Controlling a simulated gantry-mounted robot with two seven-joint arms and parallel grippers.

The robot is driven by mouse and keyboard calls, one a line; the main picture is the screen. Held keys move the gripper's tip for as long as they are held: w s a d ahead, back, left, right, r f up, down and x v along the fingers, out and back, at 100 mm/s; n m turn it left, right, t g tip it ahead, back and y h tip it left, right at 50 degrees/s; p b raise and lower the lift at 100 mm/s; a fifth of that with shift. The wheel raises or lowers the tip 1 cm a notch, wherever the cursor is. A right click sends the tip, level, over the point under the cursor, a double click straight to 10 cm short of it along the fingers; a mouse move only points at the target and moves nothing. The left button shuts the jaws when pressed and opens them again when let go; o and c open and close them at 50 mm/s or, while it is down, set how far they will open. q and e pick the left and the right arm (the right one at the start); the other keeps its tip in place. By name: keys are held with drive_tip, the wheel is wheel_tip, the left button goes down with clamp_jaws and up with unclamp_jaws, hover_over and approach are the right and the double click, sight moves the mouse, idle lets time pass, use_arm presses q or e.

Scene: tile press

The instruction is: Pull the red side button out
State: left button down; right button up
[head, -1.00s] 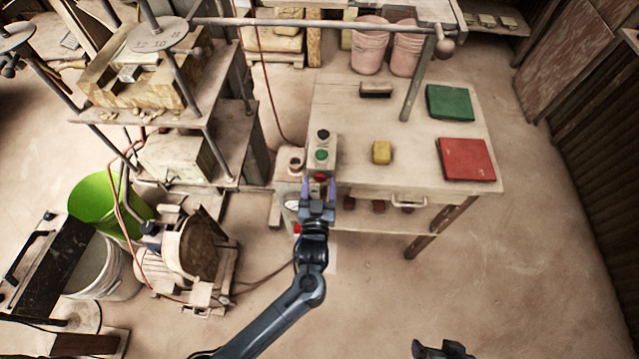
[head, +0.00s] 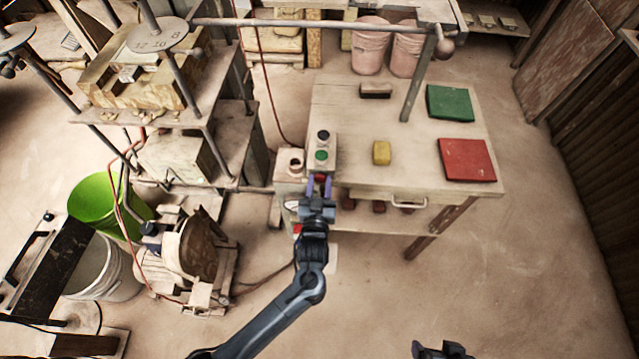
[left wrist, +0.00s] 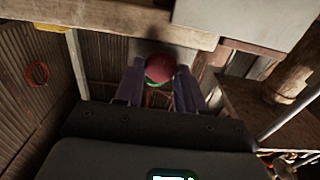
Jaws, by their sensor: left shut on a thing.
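The red button (left wrist: 160,68) is a round red knob between the two purple fingers of my left gripper (left wrist: 159,84) in the left wrist view. In the head view, my left gripper (head: 319,183) is shut on it at the near side of the control box (head: 334,148), and the fingers hide most of the button. The box's top carries a black button (head: 323,135) and a green button (head: 321,155). My right gripper (head: 441,350) shows only in part at the bottom edge, away from the box; its fingers are unclear.
The worktable (head: 350,110) right of the box carries a yellow block (head: 381,152), a green tile (head: 450,103) and a red tile (head: 467,160). A press stands at the left, near a green bucket (head: 95,205). The floor at lower right is clear.

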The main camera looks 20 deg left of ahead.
use_arm(q)
drive_tip(key=shift+s+d+r+p, duration=0.15)
drive_tip(key=shift+s+p, duration=0.3)
drive_tip(key=shift+p, duration=0.15)
drive_tip(key=shift+s+d, duration=0.1)
drive_tip(key=shift+s, duration=0.1)
drive_tip(key=shift+w, duration=0.1)
drive_tip(key=c, duration=1.1)
unclamp_jaws()
drive_tip(key=o, duration=0.4)
drive_tip(key=shift+s, duration=0.2)
drive_tip(key=v, duration=1)
drive_tip(key=shift+s+d+p, duration=0.15)
drive_tip(key=shift+s+p, duration=0.2)
